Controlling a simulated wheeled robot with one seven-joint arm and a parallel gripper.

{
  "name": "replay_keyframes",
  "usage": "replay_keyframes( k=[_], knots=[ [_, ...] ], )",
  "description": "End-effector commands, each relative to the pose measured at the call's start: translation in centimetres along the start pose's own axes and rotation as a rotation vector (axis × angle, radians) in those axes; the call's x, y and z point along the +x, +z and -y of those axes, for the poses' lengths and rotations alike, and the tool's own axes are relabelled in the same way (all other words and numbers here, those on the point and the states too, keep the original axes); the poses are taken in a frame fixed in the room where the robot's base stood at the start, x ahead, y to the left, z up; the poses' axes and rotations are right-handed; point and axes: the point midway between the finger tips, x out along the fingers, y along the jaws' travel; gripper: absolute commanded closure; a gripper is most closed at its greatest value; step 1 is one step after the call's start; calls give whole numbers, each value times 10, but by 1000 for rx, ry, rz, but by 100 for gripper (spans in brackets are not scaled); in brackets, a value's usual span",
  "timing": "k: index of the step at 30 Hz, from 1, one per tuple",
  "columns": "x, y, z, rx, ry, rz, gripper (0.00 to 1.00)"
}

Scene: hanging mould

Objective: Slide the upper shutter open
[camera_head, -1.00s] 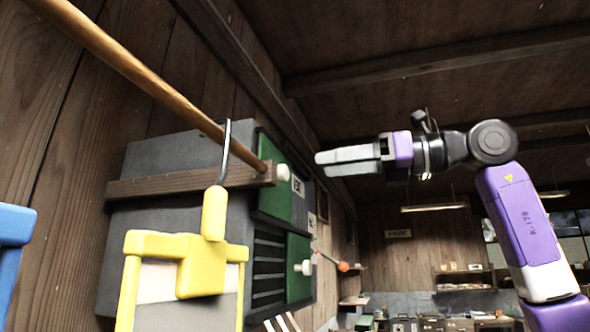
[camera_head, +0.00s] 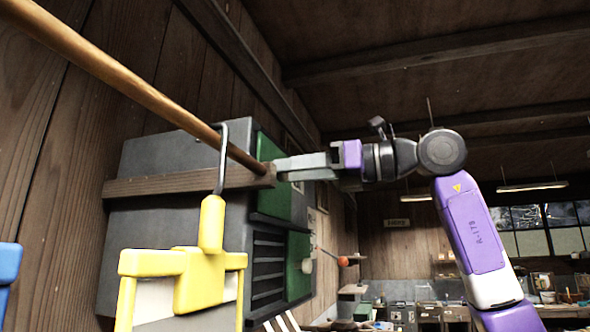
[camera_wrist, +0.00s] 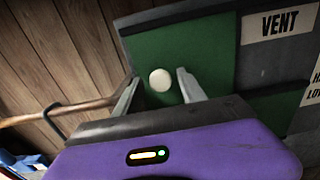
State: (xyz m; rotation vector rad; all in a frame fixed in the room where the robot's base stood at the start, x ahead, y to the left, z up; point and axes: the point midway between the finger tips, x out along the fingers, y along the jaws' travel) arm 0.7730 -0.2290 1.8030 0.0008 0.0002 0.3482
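The upper shutter (camera_head: 277,204) is a green panel on the front of a grey box; it also fills the middle of the wrist view (camera_wrist: 205,50). Its round white knob (camera_wrist: 160,80) shows between my fingers in the wrist view, with a visible gap on each side. Whether the knob lies fully within finger depth is unclear.
A wooden pole (camera_head: 120,75) runs past the box to a wooden bracket (camera_head: 180,184) beside the shutter. A yellow frame (camera_head: 205,265) hangs from a hook on it. A lower green shutter (camera_head: 298,252) with a white knob sits below, beside dark slats (camera_head: 268,268). A VENT label (camera_wrist: 279,23) is at the right.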

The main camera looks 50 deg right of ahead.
Motion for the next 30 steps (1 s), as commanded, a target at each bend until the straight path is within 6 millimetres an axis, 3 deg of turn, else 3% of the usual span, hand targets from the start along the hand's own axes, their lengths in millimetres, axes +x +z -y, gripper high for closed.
replay_keyframes(
  k=[1,6,7,30],
  knots=[
    [0,0,0,0,0,0,64],
    [0,0,0,0,0,0,98],
    [0,0,0,0,0,0,100],
    [0,0,0,0,-1,0,100]
  ],
)
